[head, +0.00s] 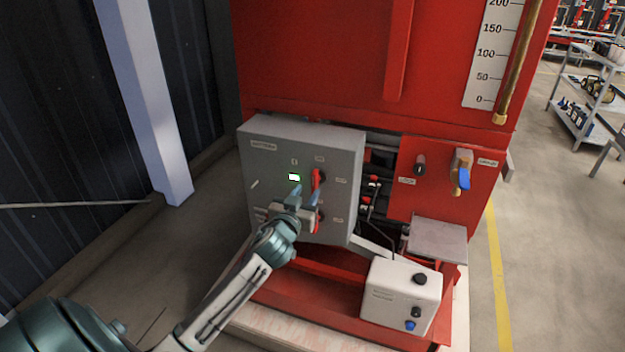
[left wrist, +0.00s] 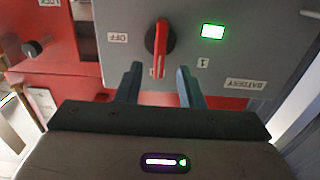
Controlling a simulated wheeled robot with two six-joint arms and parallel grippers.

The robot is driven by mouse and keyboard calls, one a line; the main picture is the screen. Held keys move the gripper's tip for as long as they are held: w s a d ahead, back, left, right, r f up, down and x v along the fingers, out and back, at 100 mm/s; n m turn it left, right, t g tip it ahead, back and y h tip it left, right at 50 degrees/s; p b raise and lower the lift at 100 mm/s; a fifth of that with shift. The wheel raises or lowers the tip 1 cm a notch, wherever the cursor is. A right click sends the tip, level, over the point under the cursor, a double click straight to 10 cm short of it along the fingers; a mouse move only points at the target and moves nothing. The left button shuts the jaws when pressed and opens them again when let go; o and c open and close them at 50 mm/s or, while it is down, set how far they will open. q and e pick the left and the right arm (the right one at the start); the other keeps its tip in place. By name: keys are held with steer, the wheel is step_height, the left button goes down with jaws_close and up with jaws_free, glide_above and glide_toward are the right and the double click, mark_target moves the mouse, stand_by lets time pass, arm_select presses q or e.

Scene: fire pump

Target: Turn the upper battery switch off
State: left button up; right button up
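The upper battery switch is a red rotary handle (head: 318,180) on a grey box (head: 345,165). It also shows close up in the left wrist view (left wrist: 161,48). Its long axis runs roughly up and down; an OFF label (left wrist: 118,38) sits to one side in the wrist view. My left gripper (head: 303,194) is open at the box front, just below the upper handle in the head view. In the left wrist view, the handle's near end lies between the two fingertips (left wrist: 159,72), with gaps on both sides. A lower red switch (head: 319,224) is partly hidden by the gripper. My right gripper is not in view.
A lit green display (head: 294,177) is left of the upper switch. A white control box (head: 402,290) stands at lower right, and a red panel (head: 440,185) with a blue-handled valve (head: 463,179) is at right. A pale post (head: 145,100) stands at left.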

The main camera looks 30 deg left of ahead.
mark_target(313, 184)
arm_select(q)
steer(key=shift+p+x, duration=0.7)
steer(key=shift+x, duration=2.1)
steer(key=shift+d, duration=0.1)
jaws_close()
